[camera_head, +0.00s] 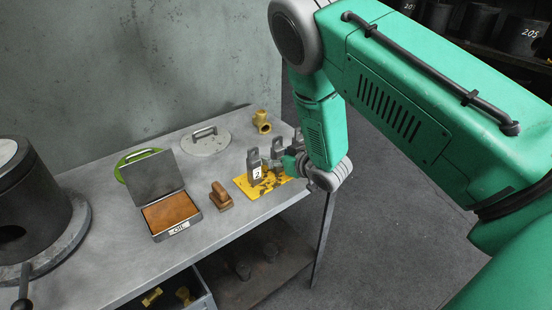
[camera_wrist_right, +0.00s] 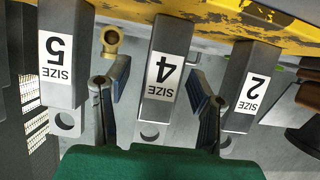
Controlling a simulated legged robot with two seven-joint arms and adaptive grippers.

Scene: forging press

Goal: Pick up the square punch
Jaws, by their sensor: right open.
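A yellow holder (camera_head: 246,188) with worn paint stands on the grey bench and carries three grey tags or punches. The front one, labelled 2 (camera_head: 256,170), stands upright. In the right wrist view, upside down, they read SIZE 5 (camera_wrist_right: 62,55), SIZE 4 (camera_wrist_right: 165,65) and SIZE 2 (camera_wrist_right: 250,90). Each has a hole at its end. My right gripper (camera_wrist_right: 158,95) is open, its blue-padded fingers on either side of the SIZE 4 piece. I cannot tell whether they touch it. The punch shapes are hidden, so I cannot tell which is square. My left gripper is not in view.
An open oil box (camera_head: 165,205), a wooden-handled stamp or brush (camera_head: 221,196), a round lid (camera_head: 206,141), a green ring (camera_head: 134,160) and a brass fitting (camera_head: 262,121) lie on the bench. A dark cylindrical vessel (camera_head: 30,195) stands at left.

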